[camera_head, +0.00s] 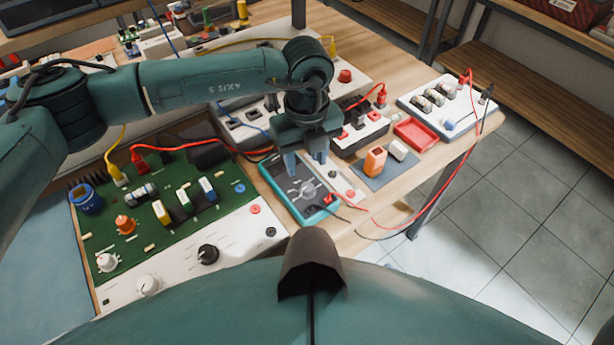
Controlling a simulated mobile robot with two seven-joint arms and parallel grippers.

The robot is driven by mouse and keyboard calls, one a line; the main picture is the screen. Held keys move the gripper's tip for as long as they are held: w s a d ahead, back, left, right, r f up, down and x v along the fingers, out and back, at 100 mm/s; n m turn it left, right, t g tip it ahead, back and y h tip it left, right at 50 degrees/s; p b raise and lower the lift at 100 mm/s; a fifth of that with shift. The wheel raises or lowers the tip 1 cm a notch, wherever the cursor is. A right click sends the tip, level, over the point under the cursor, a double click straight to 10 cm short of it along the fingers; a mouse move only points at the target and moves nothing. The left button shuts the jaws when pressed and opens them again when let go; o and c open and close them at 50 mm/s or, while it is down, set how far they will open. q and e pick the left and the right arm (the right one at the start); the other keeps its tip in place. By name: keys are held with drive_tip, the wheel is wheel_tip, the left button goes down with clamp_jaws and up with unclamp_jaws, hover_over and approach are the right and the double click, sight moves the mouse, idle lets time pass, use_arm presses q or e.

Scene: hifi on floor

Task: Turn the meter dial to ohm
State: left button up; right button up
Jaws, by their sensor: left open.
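The meter (276,191) is a flat box with a teal rim and a dark grey face, lying on the table near its front edge. A round grey dial (308,190) with white marks around it sits on its face. My left gripper (306,170) points down over the upper part of the meter, its two fingers apart and nothing visible between them. The fingertips appear just behind the dial in the picture; whether they touch the meter is unclear. The gripper hides the meter's far part, and I cannot read the dial's setting. My right gripper is not in view.
A green circuit board (150,235) with knobs and parts lies left of the meter. Orange and white blocks stand on a grey pad (385,174) to the right. A red lead (440,165) and a black lead run from the meter's right side, past the table edge.

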sight(307, 186)
use_arm(q)
wheel_tip(307, 186, down, 8)
drive_tip(key=shift+r+p, duration=0.25)
drive_tip(key=shift+p, duration=0.2)
drive_tip(key=shift+c, duration=0.4)
drive_tip(key=c, duration=0.9)
